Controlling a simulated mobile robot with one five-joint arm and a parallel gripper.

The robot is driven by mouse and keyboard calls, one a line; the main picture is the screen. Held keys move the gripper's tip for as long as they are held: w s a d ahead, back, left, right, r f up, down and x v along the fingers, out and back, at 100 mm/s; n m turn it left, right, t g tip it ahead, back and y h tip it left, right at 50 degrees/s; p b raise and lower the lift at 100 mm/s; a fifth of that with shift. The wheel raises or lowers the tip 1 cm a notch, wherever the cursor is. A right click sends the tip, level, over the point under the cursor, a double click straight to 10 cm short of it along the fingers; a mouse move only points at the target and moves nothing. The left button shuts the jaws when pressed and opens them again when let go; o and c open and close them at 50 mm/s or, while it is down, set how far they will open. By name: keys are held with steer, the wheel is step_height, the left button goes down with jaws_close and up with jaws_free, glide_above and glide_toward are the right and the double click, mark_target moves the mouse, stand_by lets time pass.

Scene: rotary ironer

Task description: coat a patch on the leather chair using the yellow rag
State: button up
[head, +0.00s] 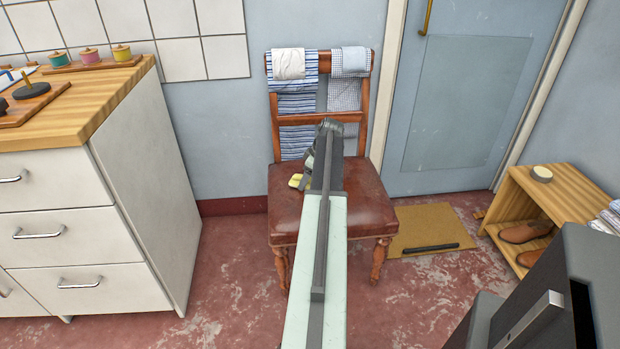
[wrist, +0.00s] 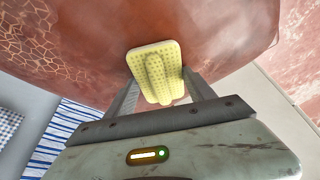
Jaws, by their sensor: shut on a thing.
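The leather chair (head: 371,205) stands against the wall, with a worn reddish-brown seat. The seat fills the upper part of the wrist view (wrist: 220,30), with a pale, cracked-looking area at its left. The yellow rag (wrist: 158,70) is a dotted, pad-like piece between my two fingers. My gripper (wrist: 160,95) is shut on it. In the head view the rag (head: 296,181) shows at the left part of the seat, beside my arm, which hides most of my gripper. The rag is over or against the leather; I cannot tell whether they touch.
Striped and checked cloths (head: 296,100) hang on the chair back. A white drawer cabinet (head: 70,235) stands at the left. A doormat (head: 425,222) with a dark bar (head: 430,249) lies at the right, near a wooden shoe rack (head: 525,200) with a round tin (head: 541,173) on top.

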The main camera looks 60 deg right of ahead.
mark_target(296, 182)
steer(key=shift+w+a, duration=0.5)
steer(key=shift+w, duration=0.2)
steer(key=shift+w+a, duration=0.5)
steer(key=shift+w, duration=0.2)
steer(key=shift+w+d, duration=0.45)
steer(key=shift+d, duration=0.2)
steer(key=shift+w+d, duration=0.4)
steer(key=shift+d, duration=0.2)
steer(key=shift+s+d, duration=2.35)
steer(key=shift+s, duration=0.9)
steer(key=shift+s+d, duration=2.3)
steer(key=shift+s, duration=1)
steer(key=shift+s+d, duration=2.35)
steer(key=shift+s, duration=0.9)
steer(key=shift+r, duration=0.15)
step_height(296, 182, up, 6)
steer(key=p, duration=0.6)
step_height(296, 182, up, 3)
steer(key=p, duration=0.3)
